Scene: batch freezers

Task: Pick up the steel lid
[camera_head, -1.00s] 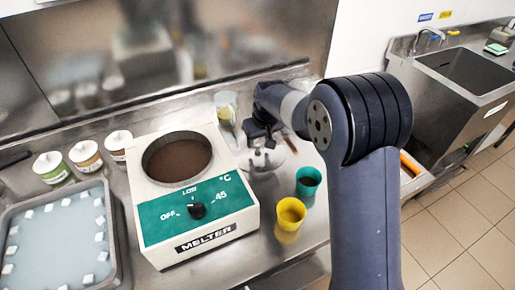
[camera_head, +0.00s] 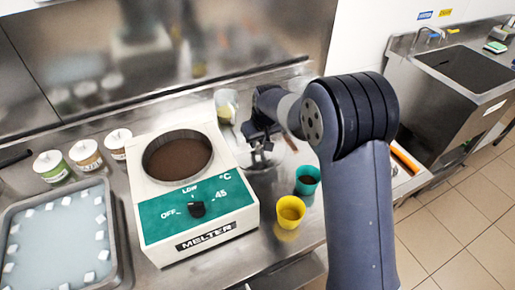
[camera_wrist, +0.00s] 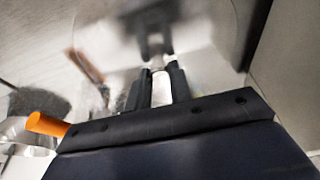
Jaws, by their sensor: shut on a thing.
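The steel lid (camera_wrist: 205,50) is a shiny round disc filling the upper middle of the wrist view. My gripper (camera_wrist: 157,82) is shut on its small pale knob (camera_wrist: 160,90), with one dark finger on each side. In the head view my gripper (camera_head: 262,143) is just right of the melter, above the worktop. The lid (camera_head: 262,162) shows only partly under it and blends with the steel counter. I cannot tell whether the lid touches the counter.
The white melter (camera_head: 200,235) with its open brown-filled well stands close left. A teal cup (camera_head: 307,180) and a yellow cup (camera_head: 289,212) stand in front right. A clear jug (camera_head: 226,105) is behind. Several tubs and a tray (camera_head: 118,240) lie far left.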

